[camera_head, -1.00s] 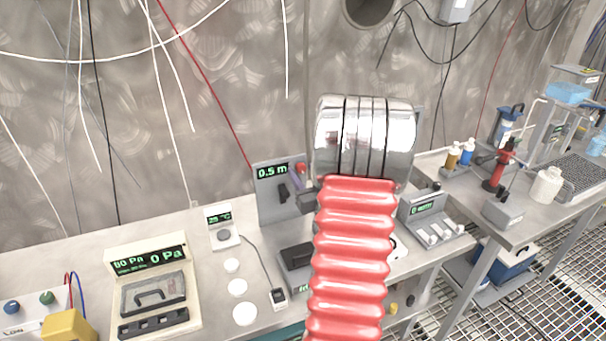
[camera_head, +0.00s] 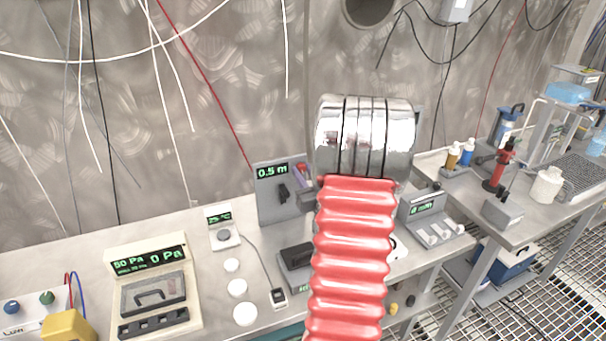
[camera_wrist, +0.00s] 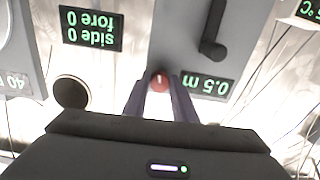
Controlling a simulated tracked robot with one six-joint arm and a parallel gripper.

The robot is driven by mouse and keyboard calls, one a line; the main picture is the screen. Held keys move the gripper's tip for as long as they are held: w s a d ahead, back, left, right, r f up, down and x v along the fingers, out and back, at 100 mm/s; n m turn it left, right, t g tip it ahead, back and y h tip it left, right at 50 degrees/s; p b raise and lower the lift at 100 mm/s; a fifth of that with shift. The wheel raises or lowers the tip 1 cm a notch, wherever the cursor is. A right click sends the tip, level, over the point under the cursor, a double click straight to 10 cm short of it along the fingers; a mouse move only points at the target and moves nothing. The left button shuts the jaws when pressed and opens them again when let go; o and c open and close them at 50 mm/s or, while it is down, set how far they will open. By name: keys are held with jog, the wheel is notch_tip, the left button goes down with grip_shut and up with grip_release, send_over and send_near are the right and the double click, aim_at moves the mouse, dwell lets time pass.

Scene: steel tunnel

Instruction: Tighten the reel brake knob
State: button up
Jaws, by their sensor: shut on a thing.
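The red brake knob (camera_head: 301,167) sits on the upper right of a grey reel panel (camera_head: 268,200) with a green "0.5 m" readout. In the wrist view the red knob (camera_wrist: 160,80) shows a small pale mark and lies between the tips of my two dark fingers. My gripper (camera_wrist: 160,86) is shut on it. In the head view only a purplish finger of my gripper (camera_head: 303,178) shows beside the knob; my silver and red arm hides the rest. A black crank handle (camera_head: 283,193) stands on the panel below the readout; it also shows in the wrist view (camera_wrist: 212,40).
A sloped grey console (camera_head: 422,208) stands right of my arm. A small thermometer display (camera_head: 222,225) and a pressure gauge box (camera_head: 150,290) stand to the left. White discs (camera_head: 237,288) lie on the bench. Cables hang along the wall.

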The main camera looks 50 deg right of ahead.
jog(key=shift+a+m, duration=0.1)
jog(key=shift+m, duration=1.3)
jog(key=o, duration=1)
jog(key=shift+o, duration=0.2)
jog(key=v, duration=1.3)
jog(key=shift+s+a, duration=0.15)
jog(key=shift+s, duration=0.2)
